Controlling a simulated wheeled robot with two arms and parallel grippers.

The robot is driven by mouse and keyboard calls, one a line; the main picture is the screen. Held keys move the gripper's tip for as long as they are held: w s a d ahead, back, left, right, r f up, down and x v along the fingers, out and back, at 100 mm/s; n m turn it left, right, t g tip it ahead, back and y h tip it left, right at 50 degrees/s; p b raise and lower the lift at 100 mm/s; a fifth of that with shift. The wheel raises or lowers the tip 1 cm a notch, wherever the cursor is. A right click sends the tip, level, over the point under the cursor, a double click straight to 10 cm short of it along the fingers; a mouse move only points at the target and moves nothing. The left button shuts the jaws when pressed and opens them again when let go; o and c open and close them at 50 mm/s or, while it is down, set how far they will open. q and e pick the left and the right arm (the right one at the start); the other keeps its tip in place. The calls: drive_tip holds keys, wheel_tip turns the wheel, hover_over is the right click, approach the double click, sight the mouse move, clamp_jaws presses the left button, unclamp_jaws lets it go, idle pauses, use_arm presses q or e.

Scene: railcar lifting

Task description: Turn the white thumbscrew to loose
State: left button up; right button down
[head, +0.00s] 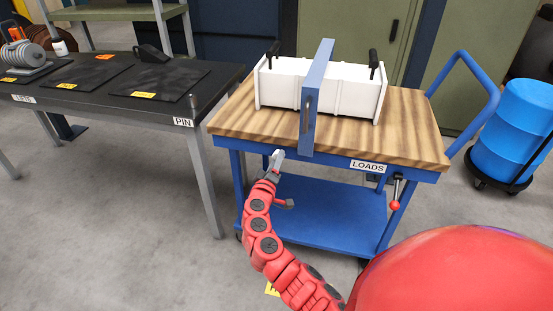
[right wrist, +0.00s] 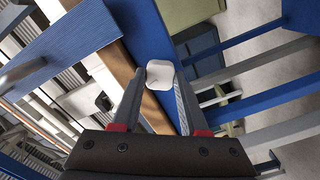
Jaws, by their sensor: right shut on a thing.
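The white thumbscrew (right wrist: 160,76) is a small rounded-square knob between my fingertips in the right wrist view, beside a blue bar. My right gripper (right wrist: 160,82) is shut on it, with one grey finger on each side. In the head view my right gripper (head: 277,160) is at the front left edge of the cart, low beside the table top. The knob's far side and any shaft are hidden, and I cannot tell how far it is turned. My left gripper is not in view.
The blue cart (head: 325,217) has a wooden top (head: 413,135) carrying a white ribbed load (head: 345,90) with black handles under a blue strap-like bar (head: 318,97). A red-knobbed lever (head: 395,204) hangs at its front right. A black table (head: 218,76) stands left; a blue drum (head: 512,125) stands right.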

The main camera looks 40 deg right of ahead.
drive_tip(key=shift+n+p, duration=3.65)
drive_tip(key=shift+n, duration=3.45)
drive_tip(key=shift+c, duration=2.2)
unclamp_jaws()
drive_tip(key=v, duration=1.7)
drive_tip(key=shift+a+p, duration=0.25)
drive_tip(key=shift+p, duration=0.1)
